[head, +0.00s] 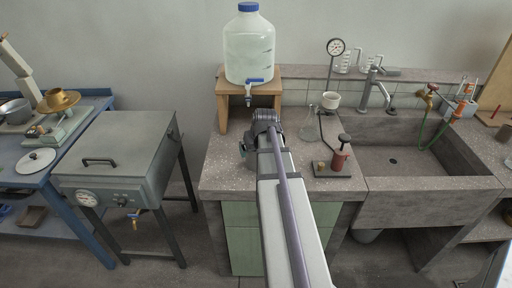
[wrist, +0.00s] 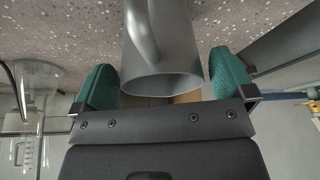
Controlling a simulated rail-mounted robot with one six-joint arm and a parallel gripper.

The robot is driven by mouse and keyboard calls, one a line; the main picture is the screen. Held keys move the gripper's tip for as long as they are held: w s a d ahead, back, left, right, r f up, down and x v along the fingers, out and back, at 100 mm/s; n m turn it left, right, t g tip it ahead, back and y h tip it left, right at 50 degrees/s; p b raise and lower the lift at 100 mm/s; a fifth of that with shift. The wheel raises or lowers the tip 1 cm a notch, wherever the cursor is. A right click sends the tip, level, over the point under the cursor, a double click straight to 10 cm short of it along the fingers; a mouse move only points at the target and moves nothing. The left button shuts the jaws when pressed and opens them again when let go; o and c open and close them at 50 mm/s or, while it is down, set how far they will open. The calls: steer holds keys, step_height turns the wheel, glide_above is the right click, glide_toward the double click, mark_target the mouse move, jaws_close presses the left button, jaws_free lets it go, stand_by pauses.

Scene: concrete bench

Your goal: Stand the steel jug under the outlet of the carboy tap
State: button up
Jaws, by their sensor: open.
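The carboy (head: 249,48) is a clear bottle with a blue cap, standing on a wooden stand. Its tap (head: 252,82) has a blue lever, and its outlet points down in front of the stand. The steel jug (wrist: 178,40) shows in the wrist view on the speckled bench, with its handle (wrist: 143,28) towards the camera. My gripper (wrist: 166,82) is open, its two green fingers on either side of the jug, with a gap visible at the right finger. In the head view my gripper (head: 250,145) is over the bench in front of the stand, and my arm largely hides the jug.
The wooden stand (head: 224,108) is at the back left of the bench (head: 225,172). To the right are a glass flask (head: 309,127), a red-bodied device (head: 340,158) on a dark base, and a sink (head: 400,160). A grey oven (head: 125,150) stands left of the bench, across a gap.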

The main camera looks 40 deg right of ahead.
steer(key=p+v, duration=0.8)
steer(key=v, duration=0.2)
steer(key=shift+r, duration=0.1)
steer(key=shift+a, duration=0.1)
steer(key=a+n+g+y, duration=0.1)
steer(key=a+n, duration=0.1)
steer(key=a, duration=1.3)
steer(key=shift+w+a+f+g, duration=0.3)
steer(key=shift+w+a+f, duration=0.1)
steer(key=shift+f, duration=0.1)
steer(key=s+a+g, duration=0.1)
steer(key=a, duration=0.4)
steer(key=s+a+n, duration=0.1)
steer(key=s+a, duration=0.1)
steer(key=a, duration=0.3)
steer(key=s+a+g, duration=0.1)
steer(key=s+a, duration=0.1)
steer(key=a, duration=0.3)
steer(key=shift+a+f+n+g, duration=0.1)
steer(key=shift+f+n+g, duration=0.1)
steer(key=shift+n+g, duration=0.15)
steer(key=shift+w, duration=0.15)
steer(key=c, duration=1.1)
